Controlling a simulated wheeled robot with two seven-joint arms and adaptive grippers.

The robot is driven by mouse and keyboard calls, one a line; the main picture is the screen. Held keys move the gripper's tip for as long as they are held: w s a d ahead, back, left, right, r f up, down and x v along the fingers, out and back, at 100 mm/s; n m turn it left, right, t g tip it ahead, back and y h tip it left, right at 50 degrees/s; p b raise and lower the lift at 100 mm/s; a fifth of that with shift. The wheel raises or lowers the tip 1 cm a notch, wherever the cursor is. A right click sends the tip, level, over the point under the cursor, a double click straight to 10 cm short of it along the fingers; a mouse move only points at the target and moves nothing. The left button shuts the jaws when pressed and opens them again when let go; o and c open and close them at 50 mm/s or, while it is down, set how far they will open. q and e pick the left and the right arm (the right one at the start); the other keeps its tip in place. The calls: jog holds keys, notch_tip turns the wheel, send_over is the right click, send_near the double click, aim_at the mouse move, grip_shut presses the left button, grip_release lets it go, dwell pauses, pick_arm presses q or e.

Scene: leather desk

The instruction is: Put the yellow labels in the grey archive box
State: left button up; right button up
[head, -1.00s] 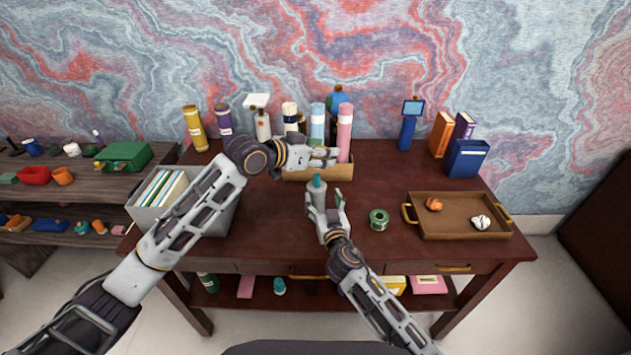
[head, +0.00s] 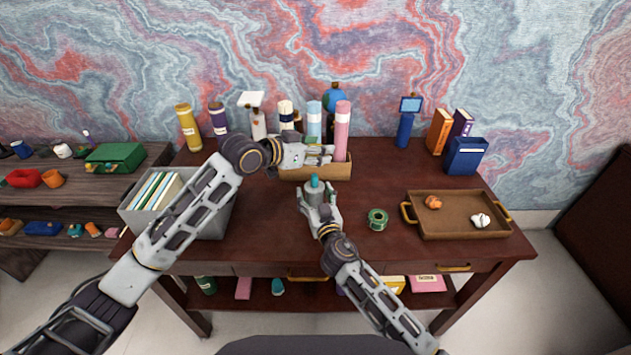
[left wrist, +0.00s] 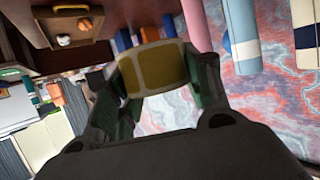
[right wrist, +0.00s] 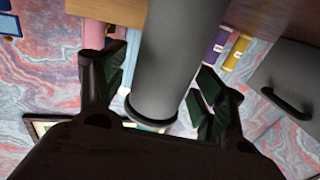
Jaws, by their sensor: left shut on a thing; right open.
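The yellow labels (left wrist: 152,68) are a small yellow block with a pale rim, held between the fingertips of my left gripper (left wrist: 155,75) in the left wrist view. In the head view this gripper (head: 318,154) is over the tan organiser at the back middle, and I cannot make out the labels there. The grey archive box (head: 133,217) stands at the desk's left, with upright folders in it, partly behind my left arm. My right gripper (head: 320,207) is open around a grey cylinder with a teal cap (head: 314,188); its fingers flank the cylinder (right wrist: 165,65) in the right wrist view.
The tan organiser (head: 325,173) holds pink and blue rolls. A green tape roll (head: 377,219) lies right of my right gripper. A brown tray (head: 455,225) with two small objects is at the right. Bottles and books line the back.

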aim_at(312, 177)
pick_arm(q)
jog(key=shift+f, duration=2.2)
jog(key=shift+f+p, duration=0.5)
jog(key=shift+f, duration=1.75)
jog(key=shift+f, duration=0.2)
jog(key=o, duration=1)
